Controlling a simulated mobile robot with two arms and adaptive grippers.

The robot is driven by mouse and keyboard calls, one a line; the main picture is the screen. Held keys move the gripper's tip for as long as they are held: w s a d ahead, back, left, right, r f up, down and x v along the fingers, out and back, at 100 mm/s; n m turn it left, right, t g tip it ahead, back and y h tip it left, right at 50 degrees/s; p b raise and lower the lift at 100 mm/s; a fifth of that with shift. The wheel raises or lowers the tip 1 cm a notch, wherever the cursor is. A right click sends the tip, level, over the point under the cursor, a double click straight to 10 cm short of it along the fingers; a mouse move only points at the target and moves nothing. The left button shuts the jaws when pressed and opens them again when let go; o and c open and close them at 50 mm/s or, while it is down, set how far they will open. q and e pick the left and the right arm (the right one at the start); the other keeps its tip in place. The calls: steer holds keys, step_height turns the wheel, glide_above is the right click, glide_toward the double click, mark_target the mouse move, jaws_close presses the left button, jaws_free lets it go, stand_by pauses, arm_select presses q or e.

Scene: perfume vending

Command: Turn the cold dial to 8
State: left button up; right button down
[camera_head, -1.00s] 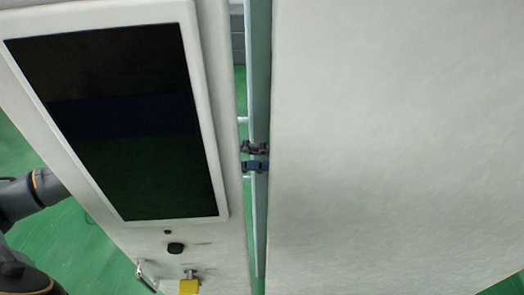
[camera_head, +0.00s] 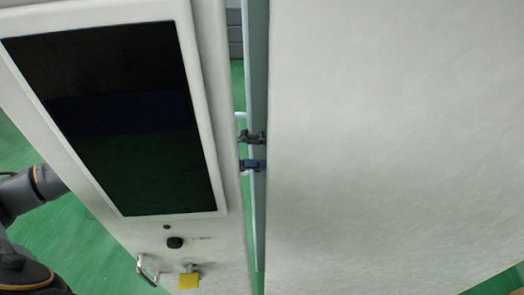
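A small black round knob (camera_head: 175,243) sits on the white cabinet front (camera_head: 215,255), below the dark screen. Small marks beside it are too small to read, and I cannot tell its setting or whether it is the cold dial. No gripper shows. Dark arm links of mine come in at the left edge and lower left corner, apart from the knob.
A yellow padlock (camera_head: 189,281) and a metal handle (camera_head: 147,269) are below the knob. The large dark screen (camera_head: 115,120) fills the cabinet's upper front. A large white panel (camera_head: 400,140) covers the right side. Dark and blue fittings (camera_head: 253,165) sit at the gap between.

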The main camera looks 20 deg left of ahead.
arm_select(q)
steer(key=shift+a, duration=0.1)
steer(key=v, duration=1.2)
steer(key=shift+f, duration=0.1)
